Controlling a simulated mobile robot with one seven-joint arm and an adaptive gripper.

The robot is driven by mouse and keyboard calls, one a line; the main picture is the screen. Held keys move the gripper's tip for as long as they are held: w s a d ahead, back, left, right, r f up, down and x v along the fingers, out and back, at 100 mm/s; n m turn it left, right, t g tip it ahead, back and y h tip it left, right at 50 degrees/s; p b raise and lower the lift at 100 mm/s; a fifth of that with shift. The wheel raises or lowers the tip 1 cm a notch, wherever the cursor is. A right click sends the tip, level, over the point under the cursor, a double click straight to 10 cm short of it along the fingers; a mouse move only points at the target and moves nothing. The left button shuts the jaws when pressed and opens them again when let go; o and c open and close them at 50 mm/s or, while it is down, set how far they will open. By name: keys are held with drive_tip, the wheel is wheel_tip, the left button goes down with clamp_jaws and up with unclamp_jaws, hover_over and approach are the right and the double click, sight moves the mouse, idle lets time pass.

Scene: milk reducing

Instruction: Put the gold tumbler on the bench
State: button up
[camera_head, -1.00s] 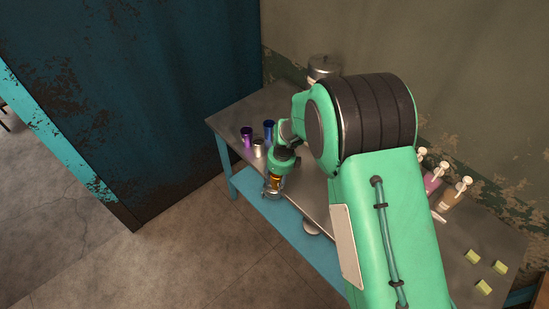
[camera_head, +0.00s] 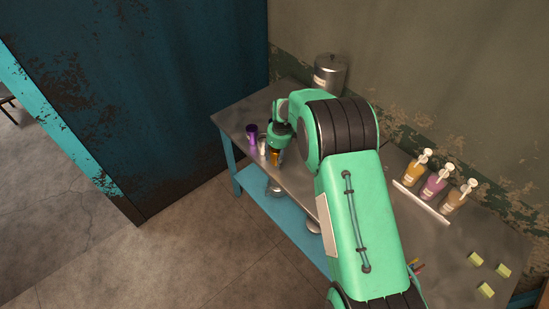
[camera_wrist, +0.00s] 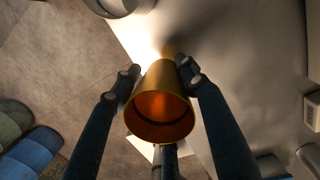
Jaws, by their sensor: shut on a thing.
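The gold tumbler (camera_head: 275,158) is upright at the front edge of the bench, near its left end. In the wrist view the tumbler (camera_wrist: 160,105) shows its open mouth towards the camera. My gripper (camera_wrist: 158,70) is shut on it, fingers on both sides of its wall. In the head view my gripper (camera_head: 276,150) is just above it. The bench (camera_head: 235,117) has a grey metal top and blue legs. I cannot tell whether the tumbler's base touches the top.
A purple tumbler (camera_head: 252,134) and a silver one (camera_head: 262,146) stand close left of the gold one. A metal canister (camera_head: 329,74) stands at the back. Pump bottles (camera_head: 436,182) and yellow-green blocks (camera_head: 486,290) are to the right. My arm hides the middle.

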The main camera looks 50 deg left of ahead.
drive_tip(key=shift+w+a+f, duration=0.1)
drive_tip(key=shift+w+a, duration=0.3)
drive_tip(key=shift+a, duration=0.25)
drive_tip(key=shift+w+a, duration=0.35)
drive_tip(key=shift+a, duration=0.25)
drive_tip(key=shift+f, duration=1.75)
drive_tip(key=shift+f, duration=0.1)
drive_tip(key=o, duration=1.2)
drive_tip(key=r, duration=0.4)
drive_tip(key=d+r, duration=0.1)
drive_tip(key=r, duration=0.7)
drive_tip(key=shift+w+d, duration=0.15)
drive_tip(key=shift+w, duration=0.1)
